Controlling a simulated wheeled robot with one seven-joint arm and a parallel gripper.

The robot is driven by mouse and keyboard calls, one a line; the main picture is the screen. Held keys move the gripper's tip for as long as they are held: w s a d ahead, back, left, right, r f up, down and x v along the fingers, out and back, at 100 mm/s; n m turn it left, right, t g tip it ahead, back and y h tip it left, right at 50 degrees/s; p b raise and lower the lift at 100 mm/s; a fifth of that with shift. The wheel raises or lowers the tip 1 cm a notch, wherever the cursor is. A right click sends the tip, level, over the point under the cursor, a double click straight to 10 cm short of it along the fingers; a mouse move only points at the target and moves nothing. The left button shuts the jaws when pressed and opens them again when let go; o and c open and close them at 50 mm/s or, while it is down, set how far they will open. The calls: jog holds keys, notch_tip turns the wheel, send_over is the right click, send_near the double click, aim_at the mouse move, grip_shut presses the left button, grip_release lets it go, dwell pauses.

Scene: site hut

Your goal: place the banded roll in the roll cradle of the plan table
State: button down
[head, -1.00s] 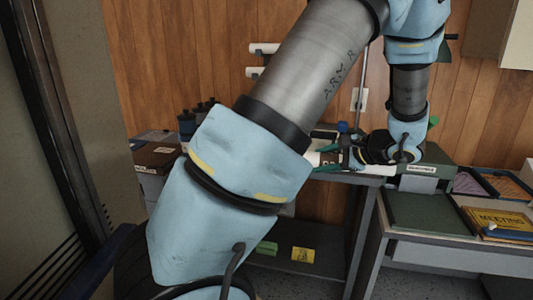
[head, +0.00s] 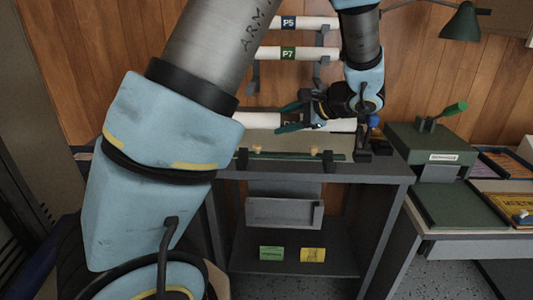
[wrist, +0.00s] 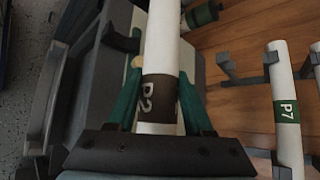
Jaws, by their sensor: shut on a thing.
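My gripper (head: 288,117) is shut on a white roll (head: 341,125), which lies crosswise over the back of the plan table (head: 375,172). In the wrist view the roll (wrist: 162,45) runs between the green fingers, and its dark band (wrist: 158,98) reads P2. The roll looks level; whether it touches anything below is unclear. Dark upright hooks (head: 330,160) stand at the table's front edge. A grey trough (head: 285,212) sits below that edge, empty as far as I see. I cannot tell for certain which of these is the roll cradle.
Wall brackets hold rolls P5 (head: 305,23) and P7 (head: 305,53); a lower bracket (head: 252,87) looks empty. A green lamp (head: 460,22) hangs at upper right. A green machine with a lever (head: 430,147) stands right of the table. My own arm blocks the left side.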

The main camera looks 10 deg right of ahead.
jog(key=f, duration=0.3)
jog(key=f+p, duration=0.1)
jog(key=shift+w+a+f, duration=0.25)
jog(key=shift+f, duration=0.15)
jog(key=shift+f+p, duration=0.5)
jog(key=shift+f, duration=2.05)
jog(key=shift+f, duration=0.2)
jog(key=c, duration=0.6)
grip_release()
jog(key=shift+r, duration=0.15)
